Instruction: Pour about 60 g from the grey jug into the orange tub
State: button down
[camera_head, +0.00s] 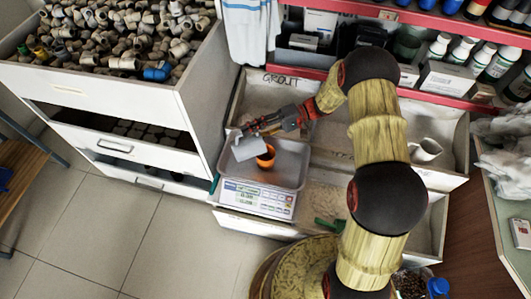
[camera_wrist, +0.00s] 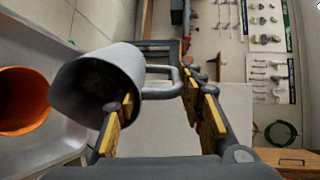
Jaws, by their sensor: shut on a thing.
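The grey jug (camera_head: 249,147) is held over the tray of the scale, beside and partly in front of the orange tub (camera_head: 266,158). My gripper (camera_head: 247,131) is shut on the jug at its handle side. In the wrist view, the jug (camera_wrist: 82,82) looks tilted, with its open mouth and dark inside showing; its handle reaches toward my fingers (camera_wrist: 160,106). The orange tub (camera_wrist: 22,100) is at the left edge there, a little apart from the jug in the picture. No stream is visible. The tub's contents cannot be made out.
The tub stands in the metal tray (camera_head: 290,165) of a digital scale (camera_head: 257,198); its readout is too small to read. A bin marked GROUT (camera_head: 290,80) lies behind. A white jug (camera_head: 426,149) stands at right. Drawers with pipe fittings (camera_head: 110,85) rise at left.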

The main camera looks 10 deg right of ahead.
jog(key=shift+w+d+r+g+y, duration=0.2)
jog(key=shift+d+y, duration=0.45)
jog(key=shift+d, duration=0.1)
jog(key=shift+w+d+r+g+y, duration=0.15)
jog(key=shift+d+r+g+y, duration=0.05)
jog(key=shift+d+y, duration=0.5)
dwell(2.2)
